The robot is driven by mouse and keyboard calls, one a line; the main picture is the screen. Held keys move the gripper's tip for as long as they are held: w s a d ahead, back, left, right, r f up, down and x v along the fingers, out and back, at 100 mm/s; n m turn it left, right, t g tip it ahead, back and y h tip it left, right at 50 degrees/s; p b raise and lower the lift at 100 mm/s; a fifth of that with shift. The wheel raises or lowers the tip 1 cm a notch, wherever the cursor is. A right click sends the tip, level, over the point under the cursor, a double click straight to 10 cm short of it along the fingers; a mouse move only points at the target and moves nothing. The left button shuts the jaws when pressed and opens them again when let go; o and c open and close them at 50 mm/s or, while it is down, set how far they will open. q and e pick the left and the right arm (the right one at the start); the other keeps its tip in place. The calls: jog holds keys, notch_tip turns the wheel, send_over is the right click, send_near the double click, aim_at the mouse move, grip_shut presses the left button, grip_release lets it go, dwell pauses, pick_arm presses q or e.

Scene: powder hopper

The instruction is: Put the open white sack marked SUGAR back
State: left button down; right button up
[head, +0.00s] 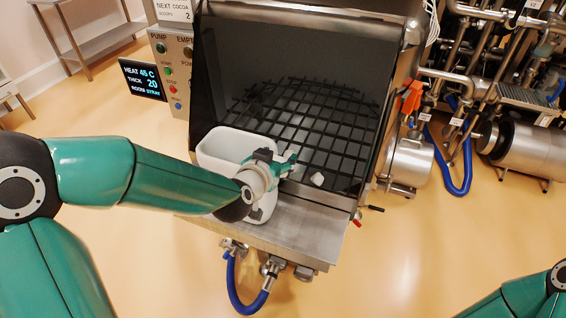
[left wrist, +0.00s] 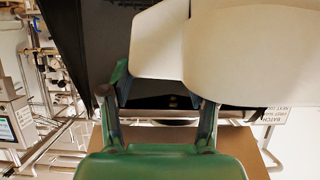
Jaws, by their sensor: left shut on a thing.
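A white, open-topped sack (head: 225,146) stands at the hopper's front left, above or on the steel front shelf; I cannot tell if it touches. No SUGAR marking is readable on it. My left gripper (head: 274,166) is at its right front side, shut on it. In the left wrist view, the pale sack (left wrist: 245,55) fills the upper right, and the fingers of the left gripper (left wrist: 158,105) reach up toward its wall. The inside of the sack is mostly hidden. My right gripper is out of view; only part of that arm shows at the lower right.
The hopper's black grate (head: 310,125) lies behind the sack, with a small white lump (head: 317,179) near its front edge. The steel shelf (head: 310,228) is bare to the right. A control panel (head: 172,75) stands at left; pipes and tanks (head: 530,150) stand at right.

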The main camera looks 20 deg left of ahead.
pick_arm(q)
jog(key=shift+f, duration=0.2)
jog(key=shift+c, duration=1.5)
grip_release()
jog(key=shift+r, duration=0.1)
